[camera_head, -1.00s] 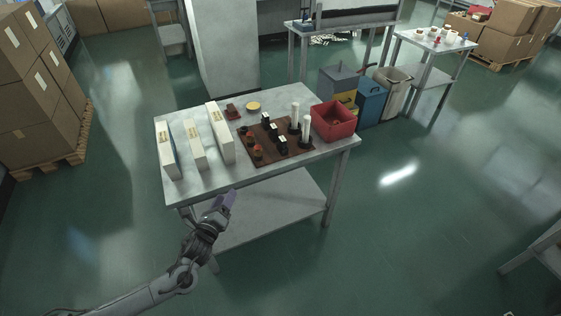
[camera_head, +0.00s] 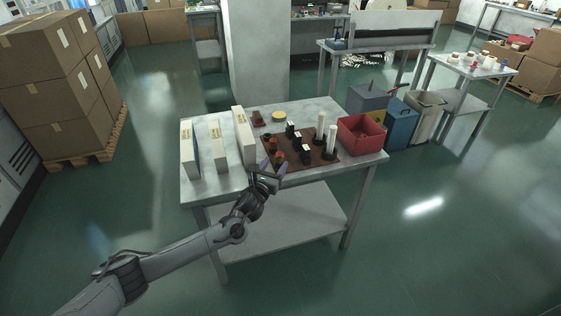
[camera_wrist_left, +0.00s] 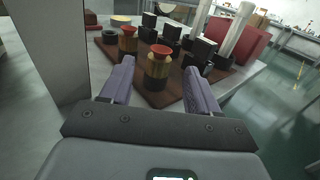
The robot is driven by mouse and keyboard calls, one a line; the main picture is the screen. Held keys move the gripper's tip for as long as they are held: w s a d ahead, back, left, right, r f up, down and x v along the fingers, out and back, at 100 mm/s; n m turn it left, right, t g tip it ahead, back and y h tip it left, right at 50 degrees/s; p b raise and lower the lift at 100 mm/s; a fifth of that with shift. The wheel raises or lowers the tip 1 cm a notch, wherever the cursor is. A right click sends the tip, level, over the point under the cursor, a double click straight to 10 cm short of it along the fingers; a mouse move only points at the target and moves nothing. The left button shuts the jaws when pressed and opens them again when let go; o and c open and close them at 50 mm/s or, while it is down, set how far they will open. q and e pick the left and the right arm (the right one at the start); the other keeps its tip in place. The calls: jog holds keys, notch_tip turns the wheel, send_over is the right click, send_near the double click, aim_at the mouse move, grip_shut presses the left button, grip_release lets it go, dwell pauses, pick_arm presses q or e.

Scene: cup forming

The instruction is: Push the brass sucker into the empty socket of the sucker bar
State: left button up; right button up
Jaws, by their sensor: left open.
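Two brass suckers with red-orange tops stand upright on a brown board (camera_head: 318,159). The nearer sucker (camera_wrist_left: 157,68) appears between my left fingers in the wrist view; the farther one (camera_wrist_left: 128,39) is behind it, to the left. In the head view they are small, at the board's left side (camera_head: 278,158). My left gripper (camera_head: 275,169) is open and empty at the table's front edge, its two purple fingers pointing at the board. It appears short of the nearer sucker. I cannot make out the sucker bar or its empty socket with certainty. My right gripper is not in view.
Black blocks (camera_wrist_left: 200,50) and white posts (camera_head: 331,140) on black bases stand on the board. A red bin (camera_head: 361,134) is at the table's right. Tall white boxes (camera_head: 244,137) stand left of the board. A yellow disc (camera_head: 279,115) lies behind.

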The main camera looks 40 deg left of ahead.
aim_at(278, 159)
pick_arm(q)
jog(key=shift+w+a+f+b, duration=0.1)
jog(key=shift+w+a+b, duration=0.05)
jog(key=shift+w+b, duration=0.2)
jog(key=b+x, duration=0.2)
jog(key=x, duration=0.2)
jog(key=shift+w, duration=0.4)
jog(key=shift+s, duration=0.1)
jog(key=c, duration=1)
